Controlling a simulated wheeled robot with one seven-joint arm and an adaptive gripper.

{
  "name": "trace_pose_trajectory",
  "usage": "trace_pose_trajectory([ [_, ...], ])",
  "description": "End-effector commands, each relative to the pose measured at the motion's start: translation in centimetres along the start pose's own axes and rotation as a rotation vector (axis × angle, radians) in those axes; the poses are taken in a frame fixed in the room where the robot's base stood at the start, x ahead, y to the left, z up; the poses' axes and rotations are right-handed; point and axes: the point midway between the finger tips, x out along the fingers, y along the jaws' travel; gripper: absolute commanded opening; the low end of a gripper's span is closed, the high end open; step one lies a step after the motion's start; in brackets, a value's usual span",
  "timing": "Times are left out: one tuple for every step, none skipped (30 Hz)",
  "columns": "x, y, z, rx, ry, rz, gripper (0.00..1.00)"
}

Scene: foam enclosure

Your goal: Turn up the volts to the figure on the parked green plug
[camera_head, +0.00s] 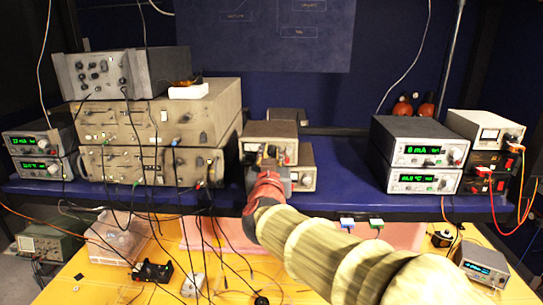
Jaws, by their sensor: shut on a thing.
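Two small beige units are stacked mid-shelf, an upper one (268,130) and a lower one (304,168). My gripper (271,170) is at their front faces, shut on what seems to be a control knob. The fingertips and knob are mostly hidden behind my red wrist and the sleeved arm. No voltage figure is readable there. A small green plug (376,223) hangs at the shelf's front edge, right of my arm, beside a blue one (347,222). Any figure on the green plug is too small to read.
Large beige instruments (160,125) with many hanging cables stand left of my gripper. Display units (420,150) reading mA and °C stand right, beside meters with orange leads (497,165). A clear box (117,237) and small items lie on the yellow surface (240,270) below.

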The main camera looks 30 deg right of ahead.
Motion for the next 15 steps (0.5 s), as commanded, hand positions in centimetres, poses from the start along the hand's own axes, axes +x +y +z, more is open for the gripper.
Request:
trace_pose_trajectory([
  [-0.01, -0.03, 0.11, 0.016, 0.001, -0.001, 0.0],
  [-0.01, -0.03, 0.14, 0.029, 0.001, -0.001, 0.0],
  [-0.01, -0.03, 0.17, 0.047, 0.002, -0.001, 0.0],
  [0.0, -0.03, 0.18, 0.064, 0.002, -0.001, 0.0],
  [0.0, -0.03, 0.2, 0.081, 0.003, -0.001, 0.0],
  [0.0, -0.03, 0.22, 0.109, 0.004, 0.0, 0.0],
  [0.0, -0.03, 0.23, 0.13, 0.004, 0.0, 0.0],
  [0.0, -0.02, 0.25, 0.155, 0.005, 0.0, 0.0],
  [0.0, -0.02, 0.26, 0.188, 0.006, 0.0, 0.0],
  [0.0, -0.03, 0.26, 0.213, 0.007, 0.0, 0.0],
  [0.0, -0.03, 0.27, 0.241, 0.008, 0.0, 0.0],
  [0.0, -0.04, 0.28, 0.278, 0.009, 0.0, 0.0],
  [-0.01, -0.04, 0.3, 0.306, 0.009, 0.0, 0.0],
  [-0.01, -0.04, 0.31, 0.335, 0.01, 0.0, 0.0],
  [-0.01, -0.05, 0.33, 0.373, 0.01, 0.0, 0.0],
])
